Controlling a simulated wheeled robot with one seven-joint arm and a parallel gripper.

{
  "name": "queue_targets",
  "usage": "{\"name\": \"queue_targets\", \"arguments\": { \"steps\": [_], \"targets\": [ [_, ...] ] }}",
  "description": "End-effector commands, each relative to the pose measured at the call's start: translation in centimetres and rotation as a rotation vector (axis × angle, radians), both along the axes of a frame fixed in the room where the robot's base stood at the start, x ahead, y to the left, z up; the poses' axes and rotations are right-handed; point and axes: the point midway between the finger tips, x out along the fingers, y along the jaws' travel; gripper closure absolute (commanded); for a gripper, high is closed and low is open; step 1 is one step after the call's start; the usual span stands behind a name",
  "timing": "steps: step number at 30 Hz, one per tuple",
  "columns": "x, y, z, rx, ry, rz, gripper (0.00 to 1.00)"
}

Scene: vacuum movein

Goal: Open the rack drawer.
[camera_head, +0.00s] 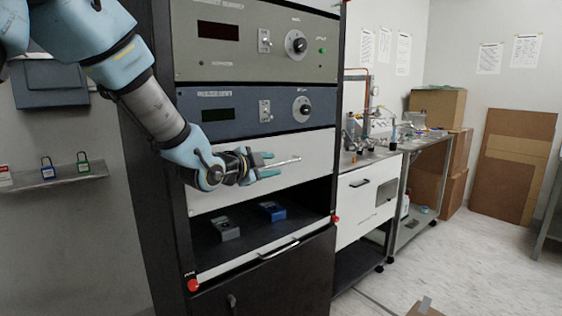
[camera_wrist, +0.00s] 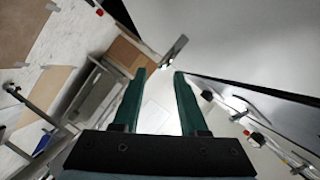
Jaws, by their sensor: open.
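The tall dark rack has a plain white drawer front (camera_head: 315,150) below two instrument panels. It looks closed, and a metal bar handle (camera_head: 288,160) sticks out from it. My gripper (camera_head: 277,164) is at this handle with its teal fingers apart. In the wrist view the open fingers (camera_wrist: 160,73) point at the metal handle (camera_wrist: 174,52), which shows just beyond the fingertips, roughly in line with the gap. I cannot tell whether either finger touches it. The wrist hides part of the drawer front.
Below is an open shelf with a grey device (camera_head: 225,229) and a blue device (camera_head: 272,211). Its white front edge has another handle (camera_head: 280,249) and red knobs at its ends. A lab bench (camera_head: 362,190) and cardboard boxes (camera_head: 437,106) stand to the right. Floor there is partly free.

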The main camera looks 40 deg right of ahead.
Motion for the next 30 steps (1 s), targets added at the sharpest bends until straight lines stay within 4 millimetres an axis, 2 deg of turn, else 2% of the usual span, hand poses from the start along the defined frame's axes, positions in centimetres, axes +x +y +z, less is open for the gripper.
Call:
{"name": "queue_targets", "arguments": {
  "steps": [3,9,21,30],
  "targets": [
    [0.5,-2.1,-0.3,0.001,0.003,-0.002,0.58],
    [1.2,-4.3,-0.9,0.001,0.001,0.0,0.58],
    [1.4,-4.9,-1.1,0.001,0.0,0.001,0.58],
    [1.4,-4.9,-1.1,0.001,0.0,0.001,0.92]
  ]
}}
